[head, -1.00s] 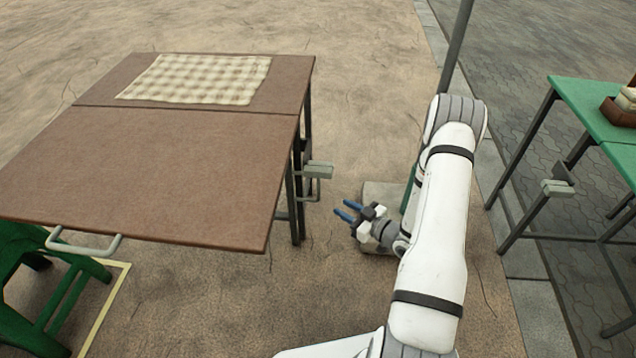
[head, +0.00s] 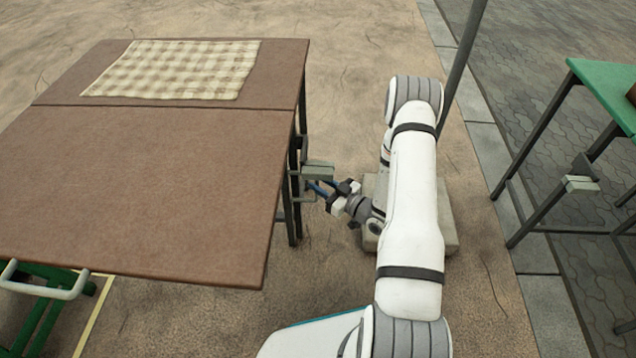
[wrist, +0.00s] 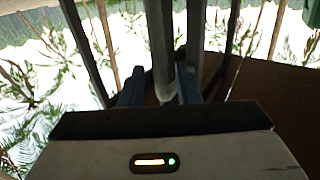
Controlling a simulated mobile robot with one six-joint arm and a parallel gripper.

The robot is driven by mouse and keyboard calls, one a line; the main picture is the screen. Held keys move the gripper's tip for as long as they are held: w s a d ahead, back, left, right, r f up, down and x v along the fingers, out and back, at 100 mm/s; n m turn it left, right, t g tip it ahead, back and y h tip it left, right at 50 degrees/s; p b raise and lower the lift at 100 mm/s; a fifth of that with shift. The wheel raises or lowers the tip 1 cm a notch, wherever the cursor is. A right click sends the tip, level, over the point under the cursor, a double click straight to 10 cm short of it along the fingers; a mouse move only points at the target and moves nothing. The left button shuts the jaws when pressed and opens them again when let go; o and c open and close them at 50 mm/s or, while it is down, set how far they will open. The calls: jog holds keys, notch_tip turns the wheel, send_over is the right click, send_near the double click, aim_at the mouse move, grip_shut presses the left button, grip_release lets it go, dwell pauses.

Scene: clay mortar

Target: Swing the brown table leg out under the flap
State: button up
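The brown table's front flap (head: 150,180) is up, level with the back part of the top. Under its right edge stand dark legs; the swing leg (head: 291,205) appears to be among them, near the hinge line, with a pale grey block and bracket (head: 318,170) sticking out to the right. My gripper (head: 318,187) is just below this block. Its blue fingers are partly hidden by it. In the wrist view my gripper (wrist: 160,88) has its fingers apart, with a grey upright bar (wrist: 160,45) between them, closer to the right finger. I cannot tell whether they touch.
A checked cloth (head: 172,70) lies on the back part of the top. A post on a stone base (head: 445,225) stands behind my arm. A green table (head: 605,90) is at right.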

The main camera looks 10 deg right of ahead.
jog(key=shift+x, duration=0.85)
jog(key=shift+c, duration=0.4)
grip_shut()
